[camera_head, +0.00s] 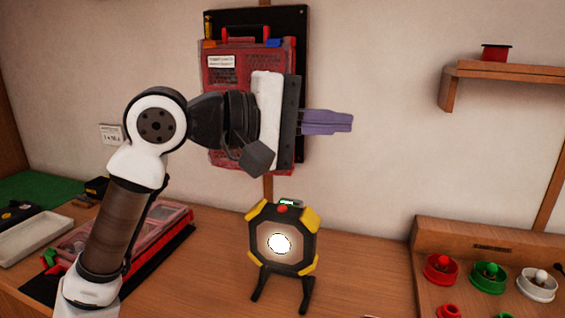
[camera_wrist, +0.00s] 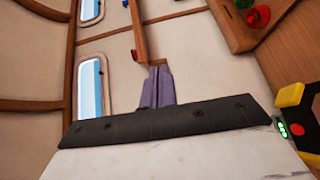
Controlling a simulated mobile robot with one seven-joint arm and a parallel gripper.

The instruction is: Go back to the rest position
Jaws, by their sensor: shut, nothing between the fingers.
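My gripper (camera_head: 350,122) is held out level to the right in the head view, in front of the wall and high above the bench. Its purple fingers are together with nothing between them. In the wrist view the shut fingers (camera_wrist: 160,77) point towards the wall and a wooden ledge. My arm rises from the lower left of the head view and bends at a white and black joint.
A lit work lamp (camera_head: 280,243) with yellow corners stands on the bench (camera_head: 212,270) below my gripper. A red case (camera_head: 213,130) hangs on the wall behind my wrist. A shelf (camera_head: 500,72) with a red spool and a rack (camera_head: 490,248) of coloured spools are at right.

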